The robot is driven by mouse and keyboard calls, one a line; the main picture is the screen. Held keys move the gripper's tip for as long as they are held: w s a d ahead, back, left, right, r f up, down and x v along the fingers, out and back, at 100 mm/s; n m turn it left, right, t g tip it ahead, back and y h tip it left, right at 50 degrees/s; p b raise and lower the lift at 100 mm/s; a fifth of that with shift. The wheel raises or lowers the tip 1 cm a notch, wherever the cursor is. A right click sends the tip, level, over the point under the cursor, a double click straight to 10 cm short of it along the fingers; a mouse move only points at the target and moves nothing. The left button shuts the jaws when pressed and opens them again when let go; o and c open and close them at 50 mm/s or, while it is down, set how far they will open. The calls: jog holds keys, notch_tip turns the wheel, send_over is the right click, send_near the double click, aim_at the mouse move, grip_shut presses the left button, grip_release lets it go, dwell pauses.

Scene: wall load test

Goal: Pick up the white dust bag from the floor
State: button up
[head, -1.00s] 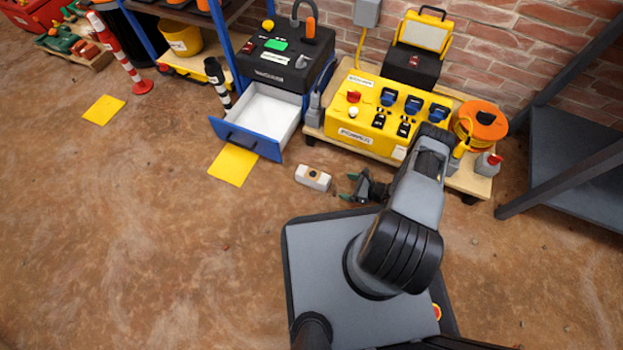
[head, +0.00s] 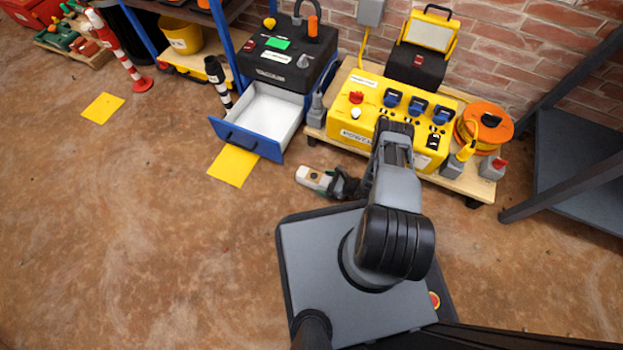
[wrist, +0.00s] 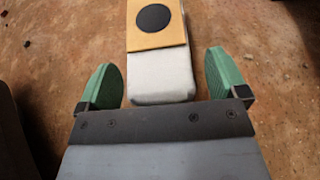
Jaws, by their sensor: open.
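The white dust bag (head: 308,174) lies on the brown floor, left of my arm. In the wrist view the bag (wrist: 160,78) is a white block with a tan plate and a dark round spot at its far end. My gripper (head: 326,182) is low at the floor, reaching left to the bag. In the wrist view the green fingertips of my gripper (wrist: 168,82) are spread wide. The near end of the bag is between them, with a gap on each side. The head view partly hides the bag behind the fingers.
An open blue drawer (head: 240,136) with a white inside stands behind the bag. A yellow floor patch (head: 233,166) lies left of it. A wooden trolley (head: 335,136) carries a yellow power box (head: 370,112) and an orange cable reel (head: 487,124). The floor at front left is clear.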

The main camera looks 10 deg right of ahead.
jog(key=c, duration=1)
